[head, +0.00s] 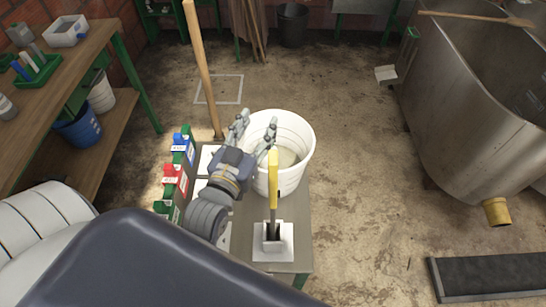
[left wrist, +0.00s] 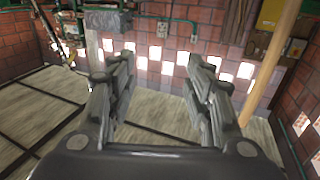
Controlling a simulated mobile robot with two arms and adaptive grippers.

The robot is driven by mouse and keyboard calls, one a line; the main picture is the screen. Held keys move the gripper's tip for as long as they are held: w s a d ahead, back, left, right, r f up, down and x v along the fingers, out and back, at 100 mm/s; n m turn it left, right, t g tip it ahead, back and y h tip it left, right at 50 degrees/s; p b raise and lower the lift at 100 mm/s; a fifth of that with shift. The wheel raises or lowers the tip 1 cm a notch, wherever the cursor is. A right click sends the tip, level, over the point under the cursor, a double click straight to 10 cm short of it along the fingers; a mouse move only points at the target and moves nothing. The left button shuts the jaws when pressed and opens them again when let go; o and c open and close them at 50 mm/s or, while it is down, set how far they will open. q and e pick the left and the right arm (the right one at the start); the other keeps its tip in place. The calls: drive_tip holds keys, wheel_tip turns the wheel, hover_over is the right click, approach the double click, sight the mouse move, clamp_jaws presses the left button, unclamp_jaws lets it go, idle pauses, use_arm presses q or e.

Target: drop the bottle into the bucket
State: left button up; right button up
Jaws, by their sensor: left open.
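The white bucket (head: 303,140) stands upright on a small bench (head: 243,245) in the middle of the head view. Its pale inside is partly visible, and my gripper covers part of its left rim. My left gripper (head: 257,137) is over the left side of the bucket, with its fingers spread apart and nothing seen between them. In the left wrist view, the gripper (left wrist: 161,75) is also open and empty. I cannot make out a bottle in the gripper or the bucket. A small pale container (head: 6,108), perhaps a bottle, is on the left table. My right gripper is not in view.
A yellow-handled tool (head: 273,180) stands upright in front of the bucket. Red (head: 175,182) and blue (head: 182,143) items line the bench's left edge. A wooden pole (head: 202,70) stands behind. A large metal tank (head: 470,130) is at right; floor between is open.

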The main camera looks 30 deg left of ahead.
use_arm(q)
drive_tip(key=shift+s+d, duration=0.15)
drive_tip(key=shift+s, duration=1.3)
drive_tip(key=shift+s+d, duration=0.15)
drive_tip(key=shift+s, duration=1.3)
